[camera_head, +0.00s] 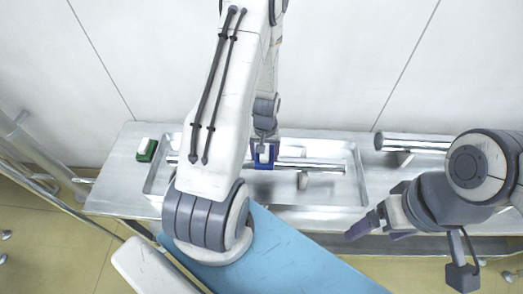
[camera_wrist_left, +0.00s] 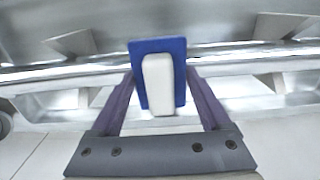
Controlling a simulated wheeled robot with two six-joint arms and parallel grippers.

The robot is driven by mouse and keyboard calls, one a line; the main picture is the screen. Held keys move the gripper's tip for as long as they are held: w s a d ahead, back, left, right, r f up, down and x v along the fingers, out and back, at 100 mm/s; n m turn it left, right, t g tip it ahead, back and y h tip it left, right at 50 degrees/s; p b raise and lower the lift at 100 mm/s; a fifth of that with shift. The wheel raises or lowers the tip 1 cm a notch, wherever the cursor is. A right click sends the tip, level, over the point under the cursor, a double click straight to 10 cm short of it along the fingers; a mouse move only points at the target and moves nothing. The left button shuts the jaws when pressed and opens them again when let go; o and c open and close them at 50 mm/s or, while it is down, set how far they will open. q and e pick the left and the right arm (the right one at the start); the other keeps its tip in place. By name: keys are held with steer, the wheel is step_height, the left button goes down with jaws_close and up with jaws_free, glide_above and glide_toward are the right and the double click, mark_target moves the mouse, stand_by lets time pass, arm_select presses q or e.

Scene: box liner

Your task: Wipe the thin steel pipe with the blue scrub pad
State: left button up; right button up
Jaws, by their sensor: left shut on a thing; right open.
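The blue scrub pad (camera_head: 274,157) has a white handle, and my left gripper (camera_head: 265,148) is shut on that handle. In the left wrist view the blue pad (camera_wrist_left: 176,47) stands between the fingers of my left gripper (camera_wrist_left: 159,84). The thin steel pipe (camera_head: 318,164) lies left to right inside the shallow steel tray. The pad overlaps the pipe in both views; the pipe (camera_wrist_left: 60,75) runs out on both sides of it. Whether they touch is not clear. My right gripper (camera_head: 370,229) is open and empty at the table's front right.
A thicker steel pipe (camera_head: 410,143) rests on a support at the right. A green pad with a white handle (camera_head: 147,149) lies at the left. A blue panel (camera_head: 290,255) is in front of the table.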

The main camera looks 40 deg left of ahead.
arm_select(q)
steer(key=shift+w+d, duration=0.4)
steer(key=shift+d, duration=0.3)
step_height(320, 180, up, 4)
steer(key=shift+w+f+p, duration=0.1)
steer(key=shift+p, duration=0.95)
steer(key=shift+d+r+p, duration=0.15)
steer(key=shift+r+p, duration=0.2)
steer(key=shift+w+r+p, duration=0.1)
steer(key=shift+r+p, duration=1.7)
steer(key=shift+r, duration=0.35)
